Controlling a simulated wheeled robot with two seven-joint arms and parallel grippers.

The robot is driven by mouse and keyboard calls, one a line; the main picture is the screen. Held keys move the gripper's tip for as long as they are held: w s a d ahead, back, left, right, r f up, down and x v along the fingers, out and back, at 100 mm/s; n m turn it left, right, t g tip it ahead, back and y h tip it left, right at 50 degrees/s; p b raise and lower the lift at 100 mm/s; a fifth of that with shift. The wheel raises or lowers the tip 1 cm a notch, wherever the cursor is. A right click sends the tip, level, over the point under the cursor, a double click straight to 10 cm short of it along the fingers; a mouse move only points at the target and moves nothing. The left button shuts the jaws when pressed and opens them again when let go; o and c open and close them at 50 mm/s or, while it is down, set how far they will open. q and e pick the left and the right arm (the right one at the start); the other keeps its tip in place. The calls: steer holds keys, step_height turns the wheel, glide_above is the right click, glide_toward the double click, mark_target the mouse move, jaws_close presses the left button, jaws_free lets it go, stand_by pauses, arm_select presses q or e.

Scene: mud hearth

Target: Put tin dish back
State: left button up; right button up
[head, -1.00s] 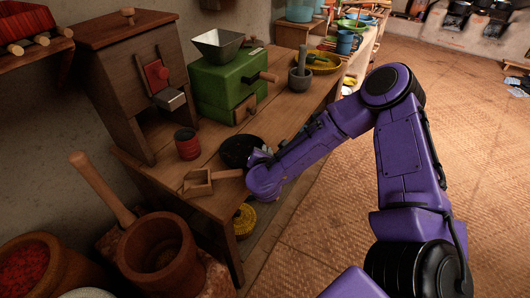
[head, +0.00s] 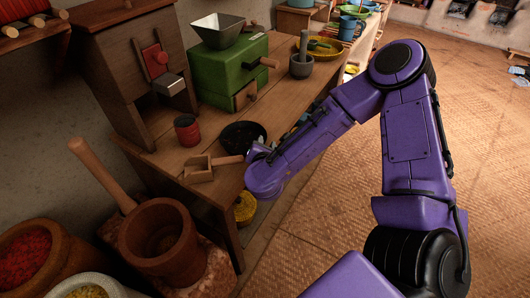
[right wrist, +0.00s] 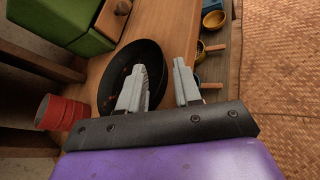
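A round dark dish (head: 243,136), black inside with small orange bits, lies on the wooden table near its front edge; I cannot tell if it is the tin dish. It also shows in the right wrist view (right wrist: 118,70). My right gripper (right wrist: 160,85) is open, with its fingers apart. One finger overlaps the dish and the other is over the table edge; the dish's near rim shows between them. I cannot tell whether they touch it. In the head view my purple arm mostly hides this gripper. My left gripper is not in view.
On the table (head: 290,90) are a wooden scoop (head: 205,169), a red tin (head: 187,130), a green grinder (head: 228,72), a wooden mill (head: 120,75) and a grey mortar (head: 301,66). A large wooden mortar (head: 158,240) stands in front. Yellow and blue bowls show beneath the table edge.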

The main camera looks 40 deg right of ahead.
steer(key=v, duration=0.7)
steer(key=s+a+f+n+g+y, duration=0.15)
steer(key=s+f+n, duration=0.35)
steer(key=f+n, duration=0.6)
steer(key=s+f+n+g+y, duration=0.25)
steer(key=s+f+n, duration=0.4)
steer(key=n, duration=0.75)
steer(key=s+d+f+n+g, duration=0.1)
steer(key=s+f+n, duration=0.3)
steer(key=n, duration=0.4)
steer(key=s+d+f+n+g, duration=0.1)
steer(key=s+f+n+g, duration=0.1)
steer(key=s+f+n, duration=0.2)
steer(key=s+n, duration=0.3)
steer(key=n, duration=0.2)
steer(key=shift+s+d+f+g+y+b, duration=0.2)
steer(key=shift+f+g+y+b, duration=0.1)
steer(key=shift+f+y, duration=0.1)
stand_by(0.6)
